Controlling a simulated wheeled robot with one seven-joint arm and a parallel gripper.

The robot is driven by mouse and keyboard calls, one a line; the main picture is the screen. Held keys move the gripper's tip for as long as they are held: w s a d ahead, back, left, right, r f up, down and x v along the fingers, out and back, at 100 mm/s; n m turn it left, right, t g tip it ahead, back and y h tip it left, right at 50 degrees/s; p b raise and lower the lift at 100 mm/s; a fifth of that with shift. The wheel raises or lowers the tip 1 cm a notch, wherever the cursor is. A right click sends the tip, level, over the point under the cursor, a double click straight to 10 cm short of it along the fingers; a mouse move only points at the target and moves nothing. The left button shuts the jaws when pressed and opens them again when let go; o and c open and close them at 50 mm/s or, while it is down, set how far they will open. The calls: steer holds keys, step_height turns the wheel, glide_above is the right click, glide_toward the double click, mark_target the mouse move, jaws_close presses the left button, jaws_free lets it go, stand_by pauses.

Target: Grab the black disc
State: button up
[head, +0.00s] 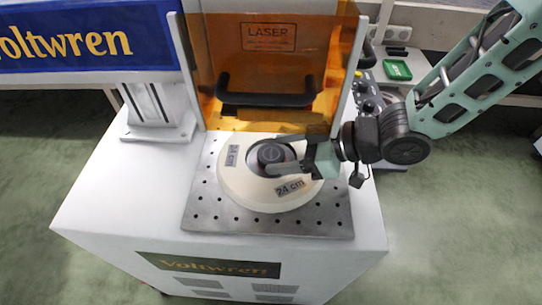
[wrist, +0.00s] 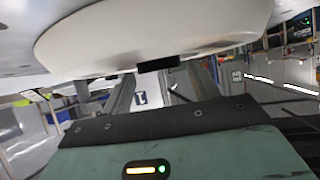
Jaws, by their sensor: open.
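The black disc (head: 268,153) is a small dark round piece at the middle of a cream round plate (head: 250,192) labelled "24 cm". My gripper (head: 276,155) reaches in from the right in the head view. Its two fingers are apart, one on the far side of the black disc and one on the near side. I cannot tell whether they touch it. In the wrist view the cream plate (wrist: 150,35) fills the top, with a small dark patch (wrist: 158,62) at its edge. The black disc is not clearly seen there.
The cream plate lies on a perforated metal plate (head: 205,215) on a white cabinet (head: 110,205). An orange laser shield (head: 270,60) with a black handle (head: 266,92) stands behind. A grey column base (head: 160,125) stands at left. A green tray (head: 397,70) lies at back right.

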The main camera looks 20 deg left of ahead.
steer(key=shift+x, duration=0.8)
steer(key=c, duration=0.8)
steer(key=shift+r, duration=0.1)
